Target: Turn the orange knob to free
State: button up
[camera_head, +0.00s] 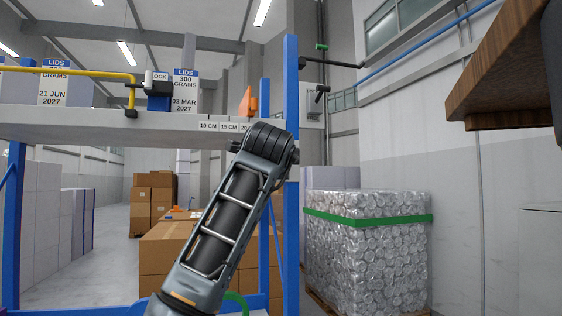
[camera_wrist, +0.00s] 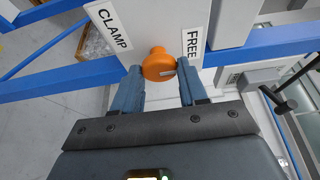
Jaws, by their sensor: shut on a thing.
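The orange knob (camera_wrist: 158,64) sits on a pale panel between a CLAMP label (camera_wrist: 109,25) on the left and a FREE label (camera_wrist: 193,45) on the right. A light mark on the knob's face points toward the FREE side. My gripper (camera_wrist: 160,75) has its two blue-grey fingers on either side of the knob and is shut on it. In the head view, my arm reaches up to the shelf, and the knob is not clearly seen there. An orange part (camera_head: 248,102) stands on the shelf just above the arm.
The grey shelf (camera_head: 60,121) carries LIDS cards (camera_head: 184,90), a yellow bar (camera_head: 75,73) and a black-and-white lock block (camera_head: 158,83). A blue upright (camera_head: 291,180) stands right of my arm. A wrapped pallet of cans (camera_head: 370,255) and cardboard boxes (camera_head: 165,245) are beyond.

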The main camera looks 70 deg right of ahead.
jog(key=shift+s+f, duration=0.1)
jog(key=o, duration=1)
jog(key=b+v, duration=0.1)
jog(key=v, duration=0.6)
jog(key=shift+a+b, duration=0.35)
